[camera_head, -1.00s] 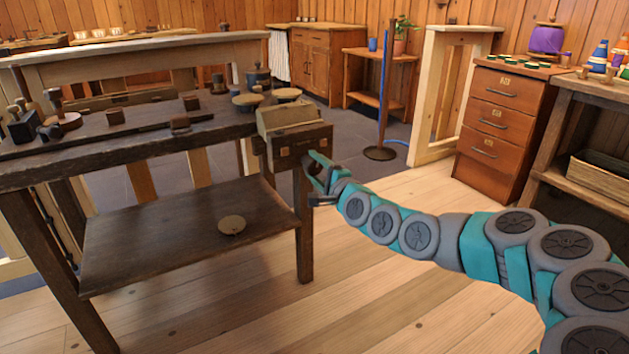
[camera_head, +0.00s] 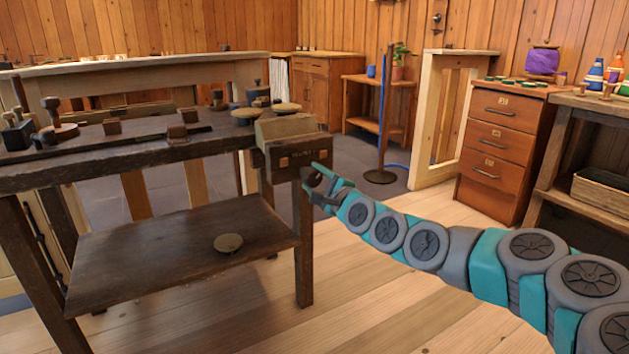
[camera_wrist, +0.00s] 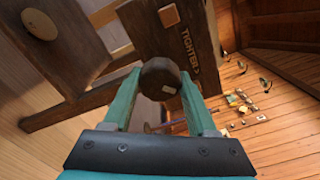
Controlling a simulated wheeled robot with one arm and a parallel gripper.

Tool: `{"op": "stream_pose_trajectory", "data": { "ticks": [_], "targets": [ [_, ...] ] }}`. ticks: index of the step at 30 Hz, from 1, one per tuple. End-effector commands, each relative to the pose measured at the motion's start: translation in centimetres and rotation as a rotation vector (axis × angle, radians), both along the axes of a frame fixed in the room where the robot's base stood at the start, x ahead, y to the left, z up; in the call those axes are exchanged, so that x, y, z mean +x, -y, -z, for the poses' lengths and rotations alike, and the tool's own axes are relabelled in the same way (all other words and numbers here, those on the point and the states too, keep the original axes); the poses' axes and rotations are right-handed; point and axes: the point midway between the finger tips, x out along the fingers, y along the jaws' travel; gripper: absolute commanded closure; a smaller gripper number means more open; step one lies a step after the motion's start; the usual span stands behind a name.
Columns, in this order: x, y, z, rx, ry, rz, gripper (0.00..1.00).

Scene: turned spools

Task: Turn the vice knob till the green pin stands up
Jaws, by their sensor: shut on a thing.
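The wooden vice (camera_head: 286,130) is at the right end of the dark workbench. In the head view my gripper (camera_head: 319,186) is at the vice's front, and the knob is mostly hidden there. I cannot make out the green pin in either view.
The workbench (camera_head: 110,160) has a lower shelf (camera_head: 150,265) with a round disc on it. Small wooden parts lie on the bench top. A drawer cabinet (camera_head: 497,150) and a blue pole (camera_head: 384,110) stand behind. The floor right of the bench is clear around my arm.

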Motion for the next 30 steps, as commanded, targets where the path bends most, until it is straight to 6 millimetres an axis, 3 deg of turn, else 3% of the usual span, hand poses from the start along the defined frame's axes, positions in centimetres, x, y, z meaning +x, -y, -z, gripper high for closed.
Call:
{"op": "stream_pose_trajectory", "data": {
  "ticks": [3,4,11,22,30],
  "targets": [
    [0.0,0.1,0.4,-0.002,-0.006,0.0,0.98],
    [0.1,0.1,0.4,-0.002,-0.006,0.0,0.39],
    [0.0,0.0,0.2,-0.001,-0.002,0.0,0.13],
    [-0.2,0.3,0.0,-0.001,0.0,0.001,0.12],
    [-2.4,1.8,0.0,0.0,0.0,0.002,0.12]
  ]
}}
